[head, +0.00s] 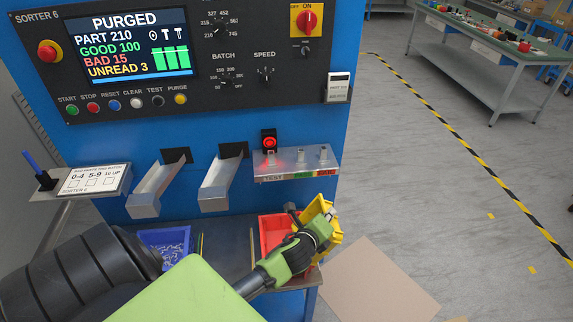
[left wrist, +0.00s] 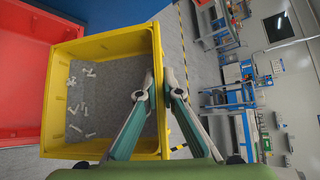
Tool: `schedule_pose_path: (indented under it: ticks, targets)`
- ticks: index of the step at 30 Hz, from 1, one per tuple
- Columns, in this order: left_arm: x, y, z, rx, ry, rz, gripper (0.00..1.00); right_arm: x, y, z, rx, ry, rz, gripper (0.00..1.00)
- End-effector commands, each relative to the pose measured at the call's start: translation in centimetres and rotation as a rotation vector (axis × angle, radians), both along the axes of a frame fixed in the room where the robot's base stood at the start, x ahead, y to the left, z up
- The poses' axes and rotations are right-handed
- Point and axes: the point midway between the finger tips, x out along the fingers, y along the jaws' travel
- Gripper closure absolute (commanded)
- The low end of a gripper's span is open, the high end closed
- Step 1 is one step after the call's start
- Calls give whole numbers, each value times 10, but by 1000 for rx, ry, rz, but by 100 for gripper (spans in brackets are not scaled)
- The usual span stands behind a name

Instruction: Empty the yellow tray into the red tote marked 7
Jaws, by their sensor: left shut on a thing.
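The yellow tray (head: 332,247) is at the lower middle of the head view, partly behind my left gripper (head: 324,218). It also shows in the left wrist view (left wrist: 100,46), with several small pale parts (left wrist: 76,105) lying on its grey bottom. My left gripper (left wrist: 160,92) is shut on the tray's wall, one finger inside and one outside. A red tote (head: 270,229) is just left of the tray in the head view and at the left edge of the left wrist view (left wrist: 22,95). No 7 can be read on it. My right gripper is out of view.
A blue bin (head: 168,240) stands left of the red tote, under two metal chutes (head: 220,180) of the blue sorter (head: 225,100). A small shelf (head: 298,165) juts out above the tote. A cardboard sheet (head: 375,285) lies on the floor at right; beyond is open floor.

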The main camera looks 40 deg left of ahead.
Motion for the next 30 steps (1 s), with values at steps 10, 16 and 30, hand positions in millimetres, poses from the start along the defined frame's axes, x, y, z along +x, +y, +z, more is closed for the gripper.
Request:
schedule_pose_path:
  ticks: [10, 16, 30]
  targets:
    - [-5, 5, 0, -30, -39, 0, 100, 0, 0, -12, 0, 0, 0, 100]
    - [-8, 7, 3, -46, -62, 0, 100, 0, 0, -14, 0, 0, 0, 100]
    - [-16, 13, 8, -87, -110, 0, 100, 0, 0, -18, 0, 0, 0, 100]
